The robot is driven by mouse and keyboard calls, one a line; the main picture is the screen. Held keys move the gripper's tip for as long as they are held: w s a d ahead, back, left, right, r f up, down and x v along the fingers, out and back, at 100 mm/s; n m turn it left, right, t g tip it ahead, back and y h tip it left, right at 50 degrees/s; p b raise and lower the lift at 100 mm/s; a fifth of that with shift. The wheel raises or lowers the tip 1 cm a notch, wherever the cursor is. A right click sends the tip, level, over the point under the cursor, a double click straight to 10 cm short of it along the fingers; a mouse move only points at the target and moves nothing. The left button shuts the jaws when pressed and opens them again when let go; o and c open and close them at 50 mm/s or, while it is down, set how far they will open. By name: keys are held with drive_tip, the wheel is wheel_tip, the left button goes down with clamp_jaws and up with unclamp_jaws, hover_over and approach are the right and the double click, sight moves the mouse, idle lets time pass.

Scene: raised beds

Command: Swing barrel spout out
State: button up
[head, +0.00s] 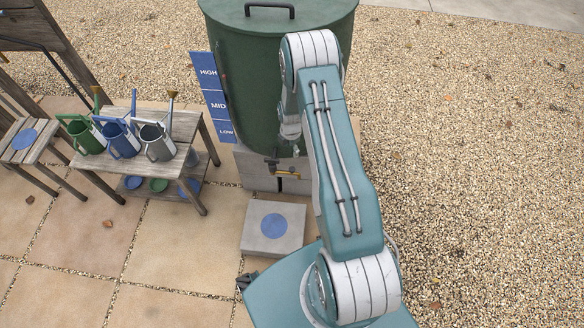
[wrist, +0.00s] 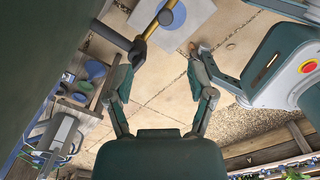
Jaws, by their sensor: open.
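The dark green barrel (head: 248,85) stands upright at the back middle in the head view. Its spout (head: 285,173), a brass-coloured tube with a dark fitting, sits low on the barrel's front, left of my arm. The wrist view shows the brass spout (wrist: 152,26) at the top, close to the left fingertip; I cannot tell if they touch. My gripper (wrist: 166,52) is open, with its two fingers apart and nothing between them. In the head view my fingers are not clearly seen.
A grey block (head: 253,237) with a blue disc lies on the paving below the spout. A wooden bench (head: 180,118) with green, blue and grey watering cans stands to the left. A blue HIGH/MID/LOW board (head: 217,103) stands beside the barrel. Gravel (head: 470,150) is open to the right.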

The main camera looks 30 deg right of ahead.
sight(292, 169)
drive_tip(key=shift+n, duration=0.3)
drive_tip(key=f, duration=1.3)
drive_tip(key=shift+s+d, duration=0.1)
drive_tip(key=shift+s, duration=0.2)
clamp_jaws()
